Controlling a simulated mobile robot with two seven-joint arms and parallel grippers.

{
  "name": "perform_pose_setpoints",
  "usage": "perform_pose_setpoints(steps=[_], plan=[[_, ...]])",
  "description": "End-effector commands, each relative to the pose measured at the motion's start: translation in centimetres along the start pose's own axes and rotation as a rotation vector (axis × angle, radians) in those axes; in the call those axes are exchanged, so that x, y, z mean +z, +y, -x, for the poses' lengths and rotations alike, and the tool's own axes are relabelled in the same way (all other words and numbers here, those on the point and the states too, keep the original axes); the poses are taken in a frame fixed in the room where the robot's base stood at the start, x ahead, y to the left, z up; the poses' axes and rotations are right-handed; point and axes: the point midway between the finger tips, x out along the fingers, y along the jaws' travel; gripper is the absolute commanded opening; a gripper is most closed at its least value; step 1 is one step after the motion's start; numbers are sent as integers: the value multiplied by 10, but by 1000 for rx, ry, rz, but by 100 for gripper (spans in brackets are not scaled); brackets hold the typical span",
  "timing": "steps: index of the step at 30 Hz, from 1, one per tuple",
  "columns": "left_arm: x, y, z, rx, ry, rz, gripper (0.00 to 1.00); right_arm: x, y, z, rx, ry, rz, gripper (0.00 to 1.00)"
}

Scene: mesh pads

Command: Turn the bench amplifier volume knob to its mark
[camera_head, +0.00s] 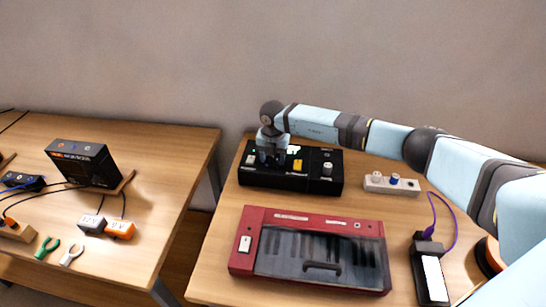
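A black box with controls on top, which looks like the bench amplifier (312,186), sits at the back of the right table. On its top I see a pale knob (327,168), a yellow switch (297,165) and a light-coloured control near its left end. My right gripper (272,160) points down over the left half of this box, at or just above its top face. The wrist hides what is under the fingers, so I cannot tell whether they are open, shut or around a knob. No mark can be made out. My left gripper is not in view.
A red case with a dark clear lid (345,222) lies in front of the box. A white strip (378,188) with knobs is to its right. A black device (418,270) with a purple cable is at front right. The left table (165,165) holds an upright black unit, cables and small tools.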

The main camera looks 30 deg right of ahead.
Motion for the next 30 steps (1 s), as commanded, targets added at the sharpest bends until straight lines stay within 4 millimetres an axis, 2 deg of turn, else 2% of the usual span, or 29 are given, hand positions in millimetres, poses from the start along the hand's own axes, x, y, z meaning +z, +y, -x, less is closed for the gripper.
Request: perform_pose_setpoints(steps=[7, 11, 24, 30], plan=[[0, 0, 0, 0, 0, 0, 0, 0, 0, 1, -1, 1, 1, 54], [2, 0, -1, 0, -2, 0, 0, 1, 0, 12, 1, -1, 1, 54], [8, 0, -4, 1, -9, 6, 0, 1, 0, 106, 2, -2, 0, 54], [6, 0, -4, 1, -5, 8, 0, 0, 0, 131, 0, 0, 0, 54]])
